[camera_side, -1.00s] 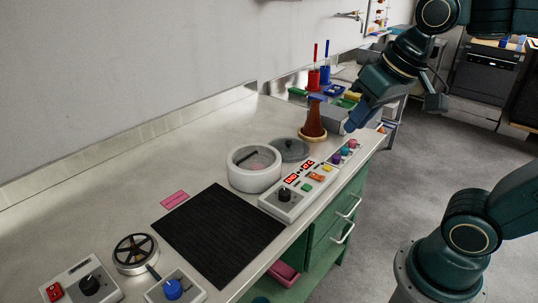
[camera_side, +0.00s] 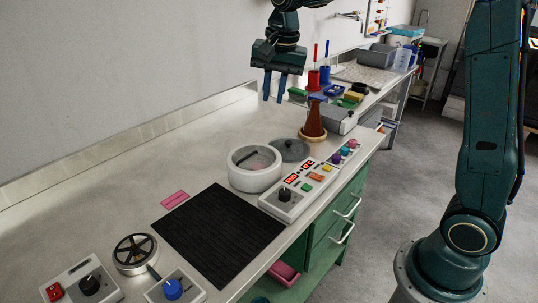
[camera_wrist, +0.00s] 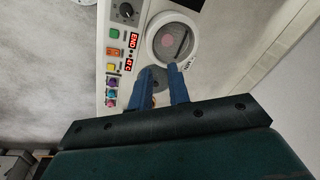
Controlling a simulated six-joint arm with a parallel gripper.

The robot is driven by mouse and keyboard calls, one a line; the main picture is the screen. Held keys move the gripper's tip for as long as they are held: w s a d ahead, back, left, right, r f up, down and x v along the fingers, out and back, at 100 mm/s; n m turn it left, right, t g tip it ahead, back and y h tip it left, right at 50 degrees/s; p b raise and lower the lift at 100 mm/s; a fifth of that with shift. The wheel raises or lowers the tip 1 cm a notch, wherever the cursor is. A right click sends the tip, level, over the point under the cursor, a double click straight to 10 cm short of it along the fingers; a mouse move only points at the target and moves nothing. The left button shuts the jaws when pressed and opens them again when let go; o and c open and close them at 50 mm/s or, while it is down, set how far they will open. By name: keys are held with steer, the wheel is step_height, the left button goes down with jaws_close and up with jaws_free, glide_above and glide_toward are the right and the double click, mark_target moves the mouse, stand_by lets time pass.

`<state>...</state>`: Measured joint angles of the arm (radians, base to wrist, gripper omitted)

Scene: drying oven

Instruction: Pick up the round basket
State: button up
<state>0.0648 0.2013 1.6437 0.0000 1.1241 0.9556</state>
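A round white chamber (camera_side: 233,174) stands open on the bench, left of the control panel (camera_side: 296,192). Inside it are a dark bar and a pinkish patch; these may belong to the round basket (camera_side: 259,161), but its outline is hard to tell. The chamber also shows at the top of the wrist view (camera_wrist: 150,40), just beyond my fingertips. My gripper (camera_side: 274,100) is high above the back of the bench, pointing down, with two blue fingers apart and nothing between them. A grey round lid (camera_side: 290,150) lies beside the chamber.
A brown flask (camera_side: 313,120) stands on a ring behind the lid. Red and blue holders (camera_side: 318,79) and small trays are farther back. A black mat (camera_side: 218,235) lies in front, with a spoked round burner (camera_side: 134,250) to its left. The bench's left back is clear.

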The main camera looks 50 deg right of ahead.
steer(key=w+d+f+m+g, duration=0.1)
steer(key=w+f+m, duration=0.2)
steer(key=w+f, duration=0.3)
steer(key=m+g, duration=0.1)
steer(key=m, duration=0.2)
glide_above(247, 156)
step_height(247, 156, down, 6)
steer(key=r, duration=0.1)
steer(key=shift+d+f, duration=0.2)
steer(key=shift+f, duration=0.05)
steer(key=shift+f, duration=4.3)
steer(key=shift+a+f, duration=0.1)
steer(key=shift+f, duration=2.5)
